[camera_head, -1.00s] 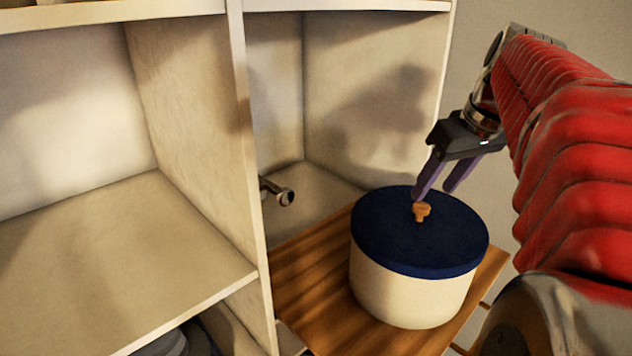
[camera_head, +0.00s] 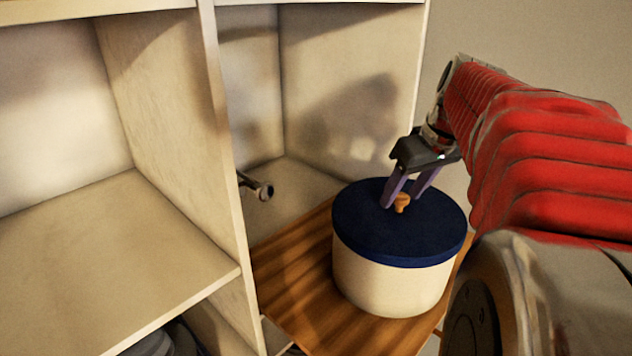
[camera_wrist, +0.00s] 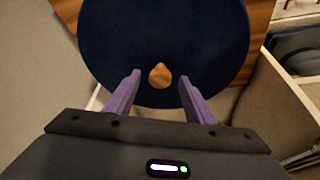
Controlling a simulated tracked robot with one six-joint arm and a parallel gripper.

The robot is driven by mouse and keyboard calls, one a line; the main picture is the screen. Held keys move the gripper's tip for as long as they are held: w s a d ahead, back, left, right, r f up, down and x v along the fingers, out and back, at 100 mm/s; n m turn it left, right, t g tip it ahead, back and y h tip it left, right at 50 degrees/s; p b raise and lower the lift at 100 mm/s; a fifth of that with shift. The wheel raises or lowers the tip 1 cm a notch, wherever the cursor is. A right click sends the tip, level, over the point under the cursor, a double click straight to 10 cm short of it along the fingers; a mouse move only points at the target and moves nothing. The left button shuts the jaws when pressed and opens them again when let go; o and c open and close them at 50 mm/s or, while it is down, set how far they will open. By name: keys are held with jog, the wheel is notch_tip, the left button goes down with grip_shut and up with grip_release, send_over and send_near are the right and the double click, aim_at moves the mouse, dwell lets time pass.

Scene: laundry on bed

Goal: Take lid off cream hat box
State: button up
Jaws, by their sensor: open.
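The cream hat box (camera_head: 388,287) stands upright on a wooden surface. Its dark blue lid (camera_head: 365,225) is seated on top, with a small orange-brown knob (camera_head: 402,203) in the middle. My gripper (camera_head: 402,200) is open at the lid, its two purple fingers close to the knob. In the wrist view the lid (camera_wrist: 165,40) fills the upper middle. The knob (camera_wrist: 160,76) shows between and slightly beyond the fingertips (camera_wrist: 160,78), with a gap on each side. I cannot tell whether the fingertips touch the lid.
The slatted wooden surface (camera_head: 300,290) bears the box. A pale shelf unit (camera_head: 180,130) with open compartments stands to the left and behind. A metal rod end (camera_head: 264,191) sticks out from its divider. Dark folded items (camera_wrist: 300,52) lie in a compartment in the wrist view.

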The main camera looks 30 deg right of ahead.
jog(key=shift+c, duration=0.3)
grip_shut()
dwell(0.6)
